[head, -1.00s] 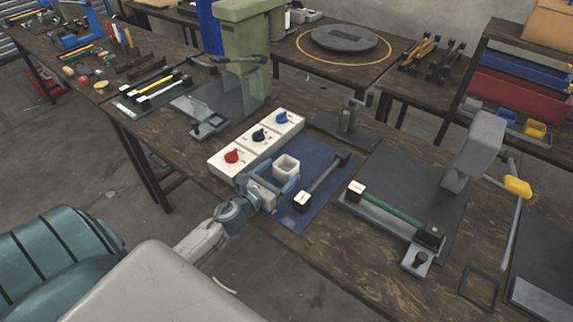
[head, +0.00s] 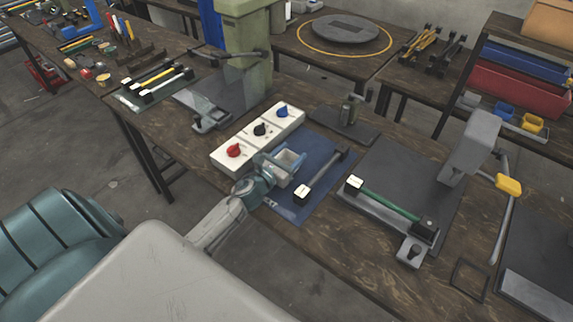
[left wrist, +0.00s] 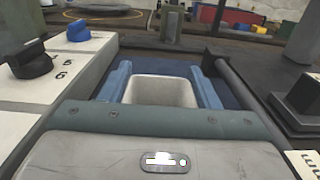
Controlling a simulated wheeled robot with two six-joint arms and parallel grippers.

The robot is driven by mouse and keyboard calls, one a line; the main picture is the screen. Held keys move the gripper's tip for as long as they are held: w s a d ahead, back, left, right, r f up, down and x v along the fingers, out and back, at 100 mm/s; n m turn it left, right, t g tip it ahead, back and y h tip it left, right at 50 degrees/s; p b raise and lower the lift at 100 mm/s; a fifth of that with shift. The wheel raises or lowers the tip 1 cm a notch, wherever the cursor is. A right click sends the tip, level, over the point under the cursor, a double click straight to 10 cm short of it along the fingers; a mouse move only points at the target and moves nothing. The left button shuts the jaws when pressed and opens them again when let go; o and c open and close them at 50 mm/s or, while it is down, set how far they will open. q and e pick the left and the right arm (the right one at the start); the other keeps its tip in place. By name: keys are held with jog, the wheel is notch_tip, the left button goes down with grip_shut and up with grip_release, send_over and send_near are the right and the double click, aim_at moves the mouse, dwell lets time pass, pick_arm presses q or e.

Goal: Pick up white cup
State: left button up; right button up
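The white cup (head: 289,163), a small squarish open-topped cup, stands on the blue mat (head: 325,151) beside the row of white switch boxes. My left gripper (head: 281,162) reaches in from the left with one blue finger on each side of the cup. In the left wrist view the cup (left wrist: 161,91) fills most of the room between the blue fingers (left wrist: 160,84). Whether the fingers press on it I cannot tell. The cup's lower part is hidden by the gripper. My right gripper is not in view.
White switch boxes with red, black and blue knobs (head: 260,133) stand close to the left of the gripper. A dark rod with a white-labelled end (head: 318,178) lies right of the cup. A press with a green bar (head: 390,208) stands further right.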

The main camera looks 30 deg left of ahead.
pick_arm(q)
jog(key=c, duration=0.4)
notch_tip(320, 180, up, 10)
jog(key=p, duration=0.9)
